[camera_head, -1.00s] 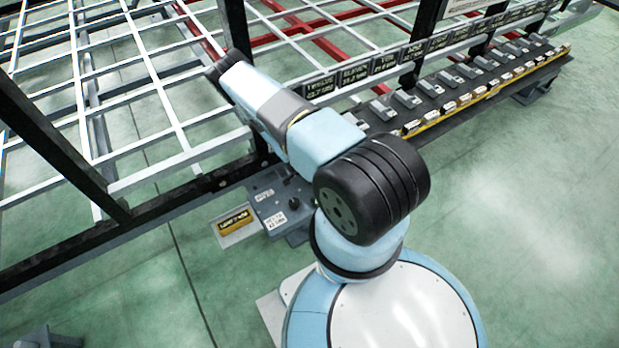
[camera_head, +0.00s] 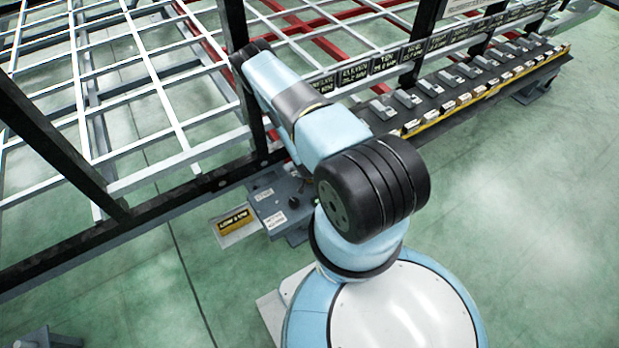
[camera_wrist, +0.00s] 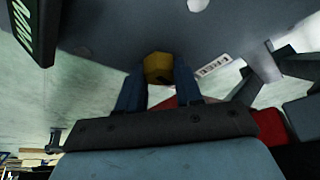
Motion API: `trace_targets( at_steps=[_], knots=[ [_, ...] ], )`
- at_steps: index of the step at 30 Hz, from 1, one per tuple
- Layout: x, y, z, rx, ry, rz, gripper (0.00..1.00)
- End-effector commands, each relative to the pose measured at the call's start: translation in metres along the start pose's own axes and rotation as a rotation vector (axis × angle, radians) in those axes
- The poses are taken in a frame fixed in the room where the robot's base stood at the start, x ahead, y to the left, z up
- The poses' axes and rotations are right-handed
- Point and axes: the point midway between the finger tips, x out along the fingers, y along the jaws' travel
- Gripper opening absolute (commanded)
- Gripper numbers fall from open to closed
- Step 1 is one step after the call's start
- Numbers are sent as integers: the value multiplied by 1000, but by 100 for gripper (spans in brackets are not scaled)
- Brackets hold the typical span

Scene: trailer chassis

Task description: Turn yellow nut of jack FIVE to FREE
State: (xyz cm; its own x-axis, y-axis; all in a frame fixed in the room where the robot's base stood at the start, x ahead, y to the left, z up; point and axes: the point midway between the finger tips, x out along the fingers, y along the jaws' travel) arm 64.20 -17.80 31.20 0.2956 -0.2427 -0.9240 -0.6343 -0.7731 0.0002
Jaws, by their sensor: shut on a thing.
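A yellow nut (camera_wrist: 157,68) shows in the wrist view, just under a grey surface (camera_wrist: 120,30). My gripper (camera_wrist: 158,84) is shut on this yellow nut, with one dark finger on each side of it. A white label (camera_wrist: 215,65) with dark lettering sits on the surface to the right of the nut. I cannot tell from these views which jack the nut belongs to. In the head view my arm hides the gripper and the nut.
A steel grid frame (camera_head: 160,95) with dark beams fills the left and back. A grey box with white labels (camera_head: 280,205) and a yellow plate (camera_head: 234,220) lies left of my arm. A long rack (camera_head: 470,85) of grey blocks runs along the right. Green floor is free at right.

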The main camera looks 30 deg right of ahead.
Motion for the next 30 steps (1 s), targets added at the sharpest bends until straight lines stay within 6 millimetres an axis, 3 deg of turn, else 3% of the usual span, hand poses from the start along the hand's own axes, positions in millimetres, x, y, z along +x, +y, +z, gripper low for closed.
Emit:
trace_targets(
  at_steps=[15,30],
  knots=[
    [0,3,-2,-398,3,-167,5],
    [1,3,-3,-551,3,-230,5]
  ],
)
